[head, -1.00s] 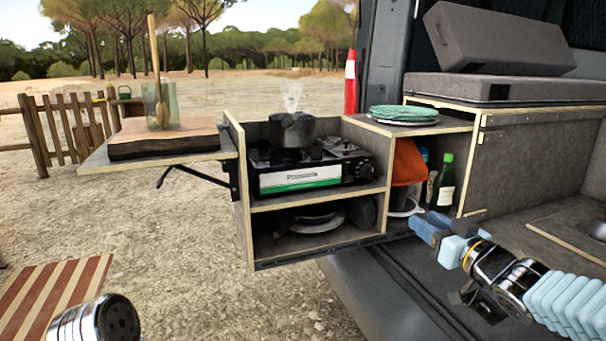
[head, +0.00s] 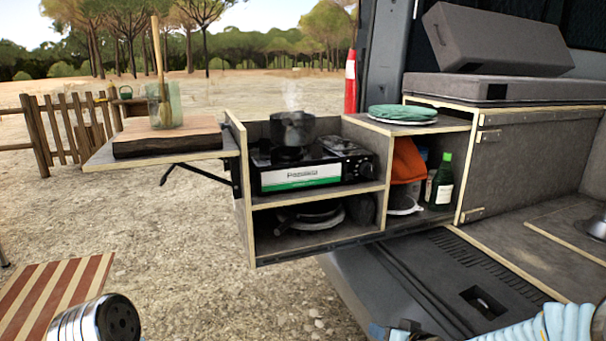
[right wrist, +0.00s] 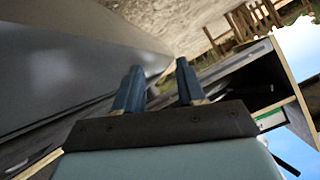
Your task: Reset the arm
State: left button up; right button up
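My right gripper (head: 392,331) is at the bottom edge of the head view, low by the van's sill, and mostly cut off. In the right wrist view its two blue fingers (right wrist: 159,68) stand apart with nothing between them, so it is open and empty. It is clear of the kitchen unit. Of my left arm only a round metal link shows at the bottom left of the head view. The left gripper is out of view.
The kitchen unit (head: 249,222) holds a stove (head: 300,178) with a steaming pot (head: 292,130). A green bottle (head: 442,182) stands in its right compartment. A wooden board (head: 168,138) with a glass jar (head: 163,108) lies on the side shelf. Open ground is at left.

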jog(key=s+a+f+g, duration=0.2)
jog(key=s+f, duration=0.2)
jog(key=f, duration=0.3)
jog(key=s+a+f+g, duration=0.2)
jog(key=s+f, duration=0.2)
jog(key=f, duration=0.3)
jog(key=s+a+f+g, duration=0.2)
jog(key=s+f+g, duration=0.1)
jog(key=s+f, duration=0.3)
jog(key=s+a+f+m+g, duration=0.1)
jog(key=s+f, duration=0.4)
jog(key=s, duration=0.6)
jog(key=shift+a+f+g+h, duration=0.35)
jog(key=shift+a+g, duration=0.25)
jog(key=shift+g, duration=0.5)
